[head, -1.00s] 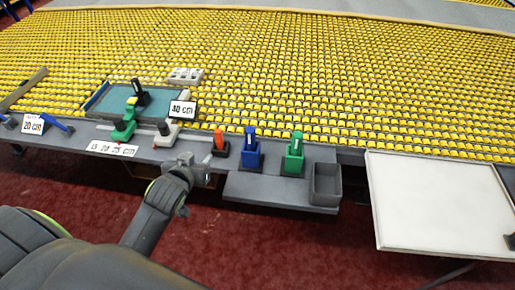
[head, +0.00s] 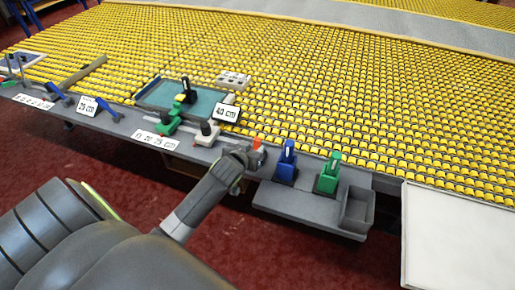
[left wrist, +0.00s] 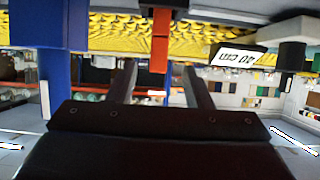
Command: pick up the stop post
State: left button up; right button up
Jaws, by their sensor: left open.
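A small orange post (head: 257,143), likely the stop post, stands upright on the grey ledge, partly hidden behind my left gripper (head: 246,154). In the left wrist view the orange post (left wrist: 160,52) appears ahead, in line with the gap between the fingers of my left gripper (left wrist: 160,76). Its lower part is orange-red and another part of it is dark. The jaws are open and empty, and the post looks just beyond the fingertips. My right gripper is in neither view.
A blue post (head: 286,162) and a green post (head: 329,174) stand to the right, beside a grey bin (head: 357,208). A pale post (head: 207,134) stands to the left, with a "40 cm" sign (head: 227,113) behind. Yellow rows fill the background.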

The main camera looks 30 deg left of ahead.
aim_at(256, 142)
pick_arm(q)
jog(key=shift+w+a+f+p, duration=0.15)
jog(key=shift+w+p, duration=0.15)
jog(key=shift+w, duration=0.55)
jog(key=shift+p+x, duration=0.35)
jog(key=shift+x, duration=1.7)
grip_shut()
